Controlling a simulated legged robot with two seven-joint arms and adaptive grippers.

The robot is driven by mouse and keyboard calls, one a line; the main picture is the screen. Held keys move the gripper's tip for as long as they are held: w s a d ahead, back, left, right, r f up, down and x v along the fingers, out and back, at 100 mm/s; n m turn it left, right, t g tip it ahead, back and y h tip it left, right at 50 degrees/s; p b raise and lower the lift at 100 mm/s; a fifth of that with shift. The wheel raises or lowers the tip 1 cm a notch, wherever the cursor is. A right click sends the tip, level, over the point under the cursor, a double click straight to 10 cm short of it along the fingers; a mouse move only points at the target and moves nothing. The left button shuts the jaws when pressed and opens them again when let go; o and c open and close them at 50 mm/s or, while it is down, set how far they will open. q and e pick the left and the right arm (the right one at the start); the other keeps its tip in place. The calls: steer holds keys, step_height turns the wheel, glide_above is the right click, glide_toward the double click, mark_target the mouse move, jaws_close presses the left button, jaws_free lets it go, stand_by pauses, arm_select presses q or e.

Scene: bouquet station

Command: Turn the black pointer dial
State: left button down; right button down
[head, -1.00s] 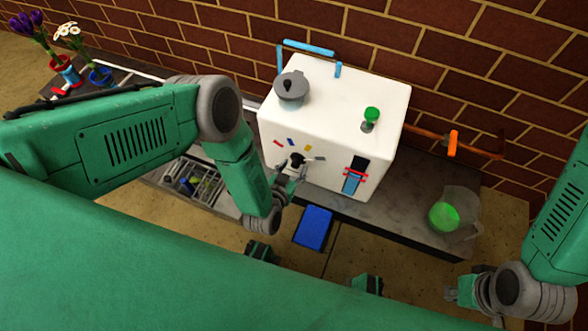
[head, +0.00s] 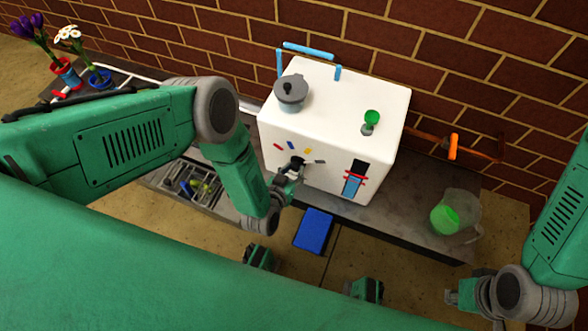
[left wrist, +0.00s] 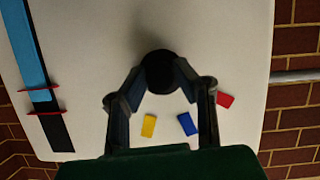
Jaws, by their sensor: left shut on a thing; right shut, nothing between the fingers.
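The black dial (head: 297,161) is on the front face of the white box (head: 330,105). It shows as a dark round knob (left wrist: 160,72) in the left wrist view. My left gripper (head: 293,167) is shut on the dial, one finger on each side. Red, blue, yellow and grey marks sit in an arc around the dial; the yellow mark (left wrist: 149,126), blue mark (left wrist: 187,124) and red mark (left wrist: 225,100) show in the left wrist view. Which mark the pointer faces cannot be told. My right gripper (head: 452,298) is shut and empty at the lower right, away from the box.
A grey pot (head: 291,93) and a green-topped knob (head: 371,119) are on the box top. A blue slider strip (head: 353,184) is on its front. A blue pad (head: 314,231) lies before it. A clear jug (head: 456,215) stands right; a rack (head: 192,186) lies left.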

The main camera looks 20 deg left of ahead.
arm_select(q)
steer(key=n+h, duration=0.2)
steer(key=shift+a+n, duration=0.15)
steer(key=shift+n, duration=0.25)
steer(key=n+h, duration=0.1)
steer(key=n, duration=0.1)
steer(key=shift+a+f+n+h, duration=0.1)
steer(key=shift+n+h, duration=0.2)
steer(key=shift+h, duration=0.1)
steer(key=n+h, duration=0.1)
steer(key=n, duration=0.1)
steer(key=n+t+h, duration=0.1)
steer(key=n, duration=0.2)
steer(key=shift+a+f+t, duration=0.1)
steer(key=shift+f+t, duration=0.05)
steer(key=shift+t, duration=0.15)
steer(key=shift+s+n, duration=0.1)
steer(key=shift+n, duration=0.2)
steer(key=c, duration=1.3)
jaws_free()
steer(key=shift+c, duration=0.2)
steer(key=shift+o, duration=0.2)
